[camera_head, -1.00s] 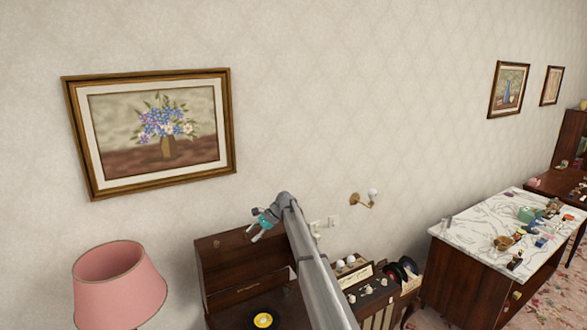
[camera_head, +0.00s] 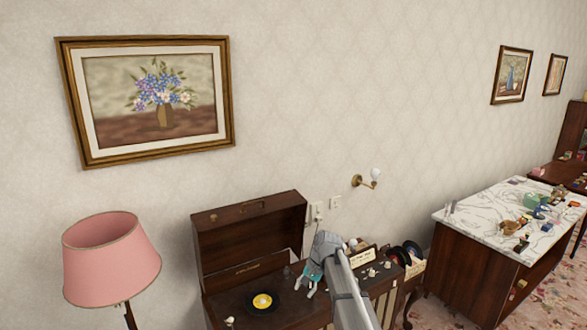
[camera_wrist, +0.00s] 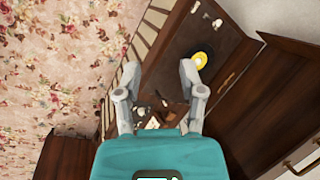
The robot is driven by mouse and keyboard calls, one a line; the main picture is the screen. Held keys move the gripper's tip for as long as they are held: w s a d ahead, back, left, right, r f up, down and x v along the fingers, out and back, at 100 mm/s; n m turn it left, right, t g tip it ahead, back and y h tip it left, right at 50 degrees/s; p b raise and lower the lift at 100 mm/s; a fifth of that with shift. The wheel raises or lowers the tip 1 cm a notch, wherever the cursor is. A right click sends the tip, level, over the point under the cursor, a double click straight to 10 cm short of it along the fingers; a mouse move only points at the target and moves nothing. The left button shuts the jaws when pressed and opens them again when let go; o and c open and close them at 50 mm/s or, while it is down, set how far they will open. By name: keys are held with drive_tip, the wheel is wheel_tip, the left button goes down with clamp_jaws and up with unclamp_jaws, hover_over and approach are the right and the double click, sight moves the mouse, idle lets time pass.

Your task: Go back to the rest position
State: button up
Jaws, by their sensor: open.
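My gripper (camera_head: 307,286) is open and empty in the head view, in the air above the right part of the record player cabinet. In the wrist view its two fingers (camera_wrist: 157,82) are spread apart with nothing between them. Beyond them lies the open record player (camera_wrist: 178,40) with a black record and its yellow label (camera_wrist: 200,60). In the head view the record player (camera_head: 228,300) stands against the wall with its lid (camera_head: 250,232) raised. My arm hides part of the cabinet's right side.
A pink lamp (camera_head: 110,262) stands left of the record player. A crate of records (camera_head: 412,270) is to its right. Farther right is a marble-topped cabinet (camera_head: 480,222) with several small objects. Framed pictures (camera_head: 150,100) and a wall light (camera_head: 368,180) are on the wall.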

drive_tip(key=s+d+f+n+h+b, duration=0.2)
drive_tip(key=s+d+f+b, duration=0.3)
drive_tip(key=s, duration=0.7)
drive_tip(key=s+d+f+n+h+b, duration=0.2)
drive_tip(key=s+d+f+b, duration=0.3)
drive_tip(key=s, duration=0.7)
drive_tip(key=d+f, duration=0.2)
drive_tip(key=d, duration=0.1)
drive_tip(key=shift+d+f+n, duration=0.15)
drive_tip(key=shift+f+n, duration=0.15)
drive_tip(key=shift+f, duration=0.05)
idle(0.8)
drive_tip(key=shift+o, duration=0.4)
drive_tip(key=shift+s, duration=0.15)
